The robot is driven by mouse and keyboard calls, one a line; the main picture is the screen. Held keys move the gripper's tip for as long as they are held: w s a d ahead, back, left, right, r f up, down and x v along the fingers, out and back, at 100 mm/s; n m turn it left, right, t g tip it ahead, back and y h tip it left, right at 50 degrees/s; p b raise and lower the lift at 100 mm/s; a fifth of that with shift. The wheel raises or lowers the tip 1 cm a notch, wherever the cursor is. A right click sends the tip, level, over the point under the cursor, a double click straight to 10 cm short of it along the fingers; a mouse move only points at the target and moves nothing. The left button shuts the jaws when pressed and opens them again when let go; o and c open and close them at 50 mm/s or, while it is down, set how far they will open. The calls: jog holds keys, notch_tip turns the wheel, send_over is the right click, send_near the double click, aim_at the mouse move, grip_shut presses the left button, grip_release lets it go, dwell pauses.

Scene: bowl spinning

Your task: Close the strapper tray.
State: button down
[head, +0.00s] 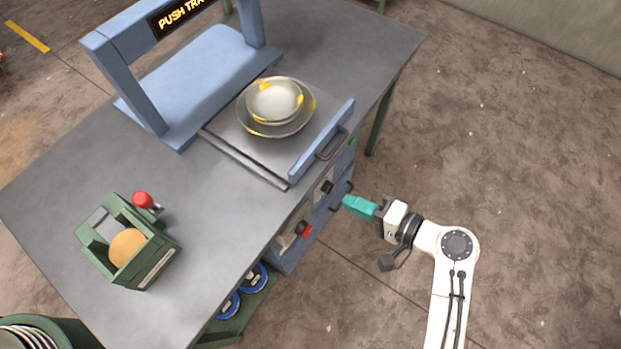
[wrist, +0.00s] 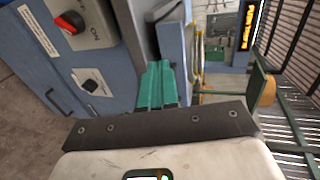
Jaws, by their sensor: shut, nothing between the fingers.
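The strapper tray (head: 233,133) is pulled out from under the blue strapper arch (head: 130,85) on the grey table. Its blue front panel (head: 308,150) stands upright with a dark handle (head: 331,144) facing my side. Nested metal bowls (head: 277,108) with yellow marks rest on the tray. My gripper (head: 347,202), with teal fingers, is shut and empty. It is to the right of and below the handle, apart from it, beside the knob panel. In the wrist view the closed fingertips (wrist: 158,70) point forward, with a blue panel just beyond them.
A red knob (head: 304,230) and a black knob (head: 327,187) sit on the blue cabinet face. A green box (head: 130,245) with a tan roll and a red knob-topped part (head: 143,200) stand on the table's left. Open floor lies to the right.

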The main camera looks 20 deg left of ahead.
jog(key=p, duration=0.2)
send_near(298, 177)
jog(key=x, duration=0.5)
jog(key=shift+f, duration=0.15)
jog(key=shift+w+a+f, duration=0.1)
jog(key=shift+w+a, duration=0.2)
jog(key=shift+a, duration=0.35)
jog(key=shift+a, duration=0.1)
